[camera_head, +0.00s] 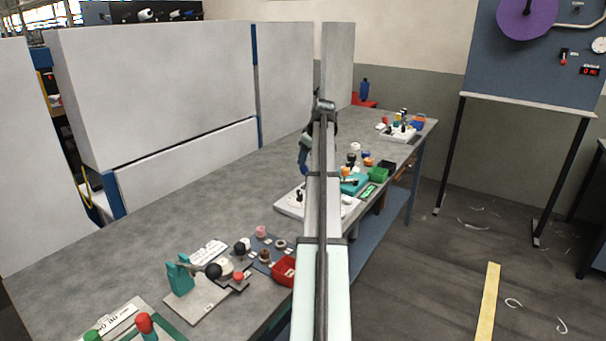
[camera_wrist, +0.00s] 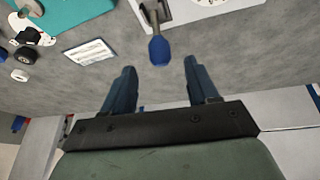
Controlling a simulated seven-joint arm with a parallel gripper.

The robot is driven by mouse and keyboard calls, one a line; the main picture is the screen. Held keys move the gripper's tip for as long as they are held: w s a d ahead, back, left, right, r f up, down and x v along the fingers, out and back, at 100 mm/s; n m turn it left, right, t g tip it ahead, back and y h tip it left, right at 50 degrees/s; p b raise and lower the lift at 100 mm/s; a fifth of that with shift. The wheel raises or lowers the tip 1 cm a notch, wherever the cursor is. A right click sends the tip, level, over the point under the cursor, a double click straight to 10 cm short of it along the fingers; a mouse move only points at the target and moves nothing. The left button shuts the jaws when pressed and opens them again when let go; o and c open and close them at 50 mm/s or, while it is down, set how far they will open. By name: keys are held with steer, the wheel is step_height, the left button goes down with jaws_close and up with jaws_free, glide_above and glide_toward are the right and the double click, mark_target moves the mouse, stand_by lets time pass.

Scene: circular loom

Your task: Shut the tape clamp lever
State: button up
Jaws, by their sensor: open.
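A lever with a blue grip (camera_wrist: 159,50) shows at the top centre of the wrist view. Its metal shank runs up to a grey bracket (camera_wrist: 152,12) beside a white plate (camera_wrist: 215,12). My gripper (camera_wrist: 160,72) is open, with one dark blue finger on each side of the picture. The blue grip lies just beyond the fingertips, roughly midway between them, and does not appear to touch either. In the head view my gripper (camera_head: 304,161) is above the bench, partly hidden by my arm. I cannot make out the blue lever in that view.
The grey bench (camera_head: 150,215) is bare to the left. A white panel (camera_head: 160,90) stands along its far-left side. A label card (camera_wrist: 90,52) lies near the lever.

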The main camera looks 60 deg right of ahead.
mark_target(304, 169)
steer(key=x, duration=0.9)
steer(key=shift+w+d+f, duration=0.1)
jaws_close()
stand_by(0.4)
